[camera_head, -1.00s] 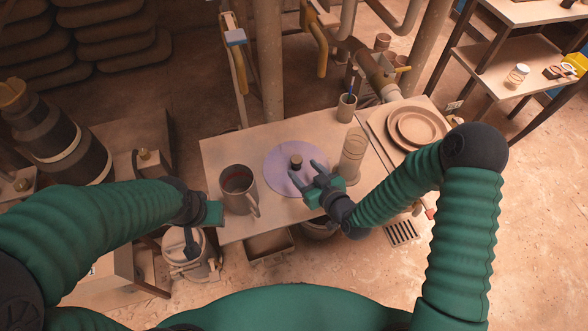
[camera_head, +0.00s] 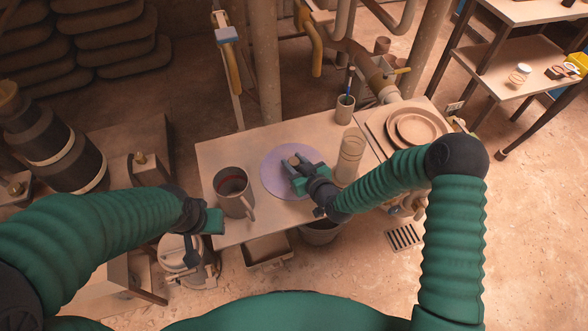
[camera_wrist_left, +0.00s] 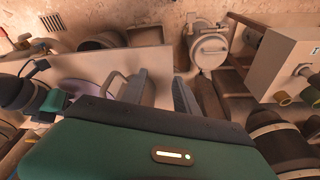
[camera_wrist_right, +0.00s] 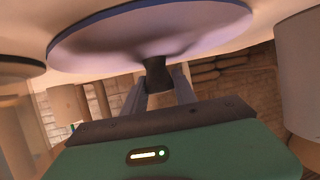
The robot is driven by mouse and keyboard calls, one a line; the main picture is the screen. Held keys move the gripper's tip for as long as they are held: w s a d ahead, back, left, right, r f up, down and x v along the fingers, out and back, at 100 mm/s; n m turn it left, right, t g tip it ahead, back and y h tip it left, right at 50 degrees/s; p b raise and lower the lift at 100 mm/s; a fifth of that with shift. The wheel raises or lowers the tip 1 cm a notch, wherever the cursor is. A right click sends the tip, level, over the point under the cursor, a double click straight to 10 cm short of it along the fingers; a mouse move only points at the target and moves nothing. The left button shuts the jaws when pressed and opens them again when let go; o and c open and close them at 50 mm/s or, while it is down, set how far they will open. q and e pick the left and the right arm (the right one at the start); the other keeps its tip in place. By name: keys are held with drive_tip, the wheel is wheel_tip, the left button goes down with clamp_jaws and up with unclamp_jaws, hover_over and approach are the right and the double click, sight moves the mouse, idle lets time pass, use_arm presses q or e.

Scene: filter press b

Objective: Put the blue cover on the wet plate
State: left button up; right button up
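The blue cover (camera_head: 272,178), a flat violet-blue disc with a dark knob (camera_head: 295,160), lies on the table beside the mug. My right gripper (camera_head: 299,167) is at the knob. In the right wrist view the disc (camera_wrist_right: 150,35) shows inverted, with the knob (camera_wrist_right: 157,75) between two open fingers; firm contact cannot be seen. A round tan rimmed plate (camera_head: 418,130) sits on a square slab to the right; whether it is wet cannot be told. My left gripper is empty and open in the left wrist view (camera_wrist_left: 160,85), left of the mug.
A grey mug (camera_head: 232,190) stands left of the disc. A tall clear cylinder (camera_head: 349,158) stands between disc and plate, close to my right arm. A cup with a blue stick (camera_head: 345,108) is at the back edge. Pipes rise behind the table.

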drive_tip(key=shift+a, duration=0.2)
clamp_jaws()
drive_tip(key=shift+d+r, duration=0.1)
drive_tip(key=shift+r, duration=0.05)
